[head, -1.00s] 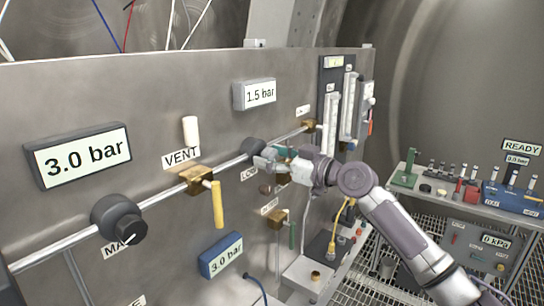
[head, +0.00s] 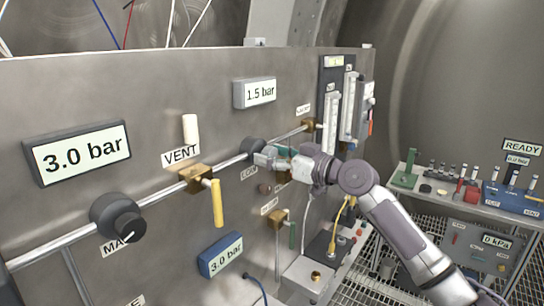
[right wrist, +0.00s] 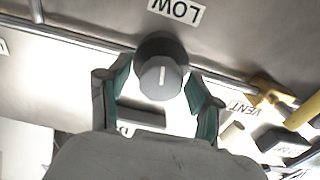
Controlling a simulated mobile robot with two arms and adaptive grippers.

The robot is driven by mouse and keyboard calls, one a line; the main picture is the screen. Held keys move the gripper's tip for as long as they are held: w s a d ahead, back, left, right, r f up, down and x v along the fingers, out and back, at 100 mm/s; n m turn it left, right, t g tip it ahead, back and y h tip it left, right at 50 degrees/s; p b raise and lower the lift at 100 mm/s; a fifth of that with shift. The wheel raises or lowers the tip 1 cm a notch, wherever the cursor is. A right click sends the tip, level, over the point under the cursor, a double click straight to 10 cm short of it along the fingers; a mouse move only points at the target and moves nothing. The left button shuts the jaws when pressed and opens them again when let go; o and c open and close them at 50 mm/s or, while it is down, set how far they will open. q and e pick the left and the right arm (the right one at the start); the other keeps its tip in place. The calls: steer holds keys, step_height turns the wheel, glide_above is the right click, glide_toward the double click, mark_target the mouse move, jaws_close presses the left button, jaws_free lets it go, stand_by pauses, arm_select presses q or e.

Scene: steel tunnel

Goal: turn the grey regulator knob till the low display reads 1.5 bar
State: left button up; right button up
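The grey regulator knob (head: 252,147) sits on the panel's pipe beside the LOW label (head: 249,174). The low display (head: 260,92) above it reads 1.5 bar. My right gripper (right wrist: 159,72) is open, with one green-lined finger on each side of the knob. Small gaps seem to show between the fingers and the knob; contact is hard to tell. In the head view the right gripper (head: 268,157) partly hides the knob. My left gripper is not in view.
A larger dark knob (head: 121,217), a yellow lever (head: 217,204) and a white VENT handle (head: 190,131) stick out of the panel at left. Two other displays (head: 78,155) (head: 220,255) read 3.0 bar. A bench with tubes (head: 465,195) stands at right.

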steer(key=shift+s+d+f, duration=0.1)
steer(key=shift+s+d, duration=0.2)
steer(key=shift+d, duration=0.15)
steer(key=v, duration=1.1)
